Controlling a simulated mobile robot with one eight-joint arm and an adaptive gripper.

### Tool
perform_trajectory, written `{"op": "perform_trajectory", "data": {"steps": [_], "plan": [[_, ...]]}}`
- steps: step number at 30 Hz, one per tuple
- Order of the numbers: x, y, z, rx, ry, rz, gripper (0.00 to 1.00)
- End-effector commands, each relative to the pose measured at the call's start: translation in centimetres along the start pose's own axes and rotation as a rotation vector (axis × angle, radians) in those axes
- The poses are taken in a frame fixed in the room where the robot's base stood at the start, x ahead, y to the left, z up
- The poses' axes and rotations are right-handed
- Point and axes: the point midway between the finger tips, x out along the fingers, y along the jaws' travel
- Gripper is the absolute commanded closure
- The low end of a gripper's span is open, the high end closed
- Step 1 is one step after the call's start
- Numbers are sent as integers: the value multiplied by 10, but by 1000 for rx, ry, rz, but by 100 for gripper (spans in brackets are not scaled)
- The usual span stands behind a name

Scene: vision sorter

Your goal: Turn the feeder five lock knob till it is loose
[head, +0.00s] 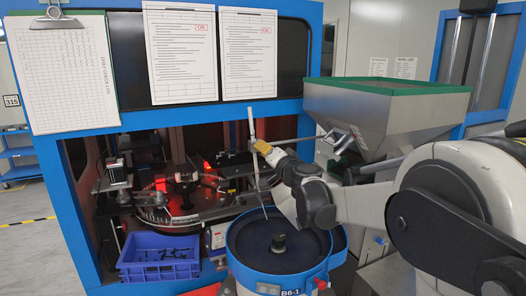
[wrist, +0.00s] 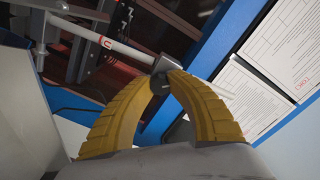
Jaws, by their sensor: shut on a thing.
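My gripper (head: 257,146) has yellow ribbed fingers, which also show large in the wrist view (wrist: 162,76). They are closed around a small dark round knob (wrist: 160,86) with a grey stub, at the joint of a light metal rod (wrist: 115,48). In the head view the fingers meet the upright metal rod (head: 253,165) above the blue bowl feeder (head: 330,262), and the knob is mostly hidden by the fingers. The bowl's front label reads B6-1; I cannot read a feeder number by the knob.
A blue crate (head: 160,271) with dark parts stands left of the bowl. A grey hopper (head: 385,120) with a green rim is close behind my arm. Papers (head: 180,50) hang on the blue machine frame, beside a clipboard (head: 60,75). Red-lit machinery fills the opening behind.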

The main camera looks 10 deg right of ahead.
Motion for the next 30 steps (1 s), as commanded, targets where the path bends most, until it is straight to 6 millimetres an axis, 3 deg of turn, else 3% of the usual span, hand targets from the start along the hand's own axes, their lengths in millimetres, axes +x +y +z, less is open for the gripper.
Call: {"op": "perform_trajectory", "data": {"steps": [15, 30], "plan": [[0, 0, 0, -456, 0, 0, 100], [0, 0, -1, -672, 0, 0, 100]]}}
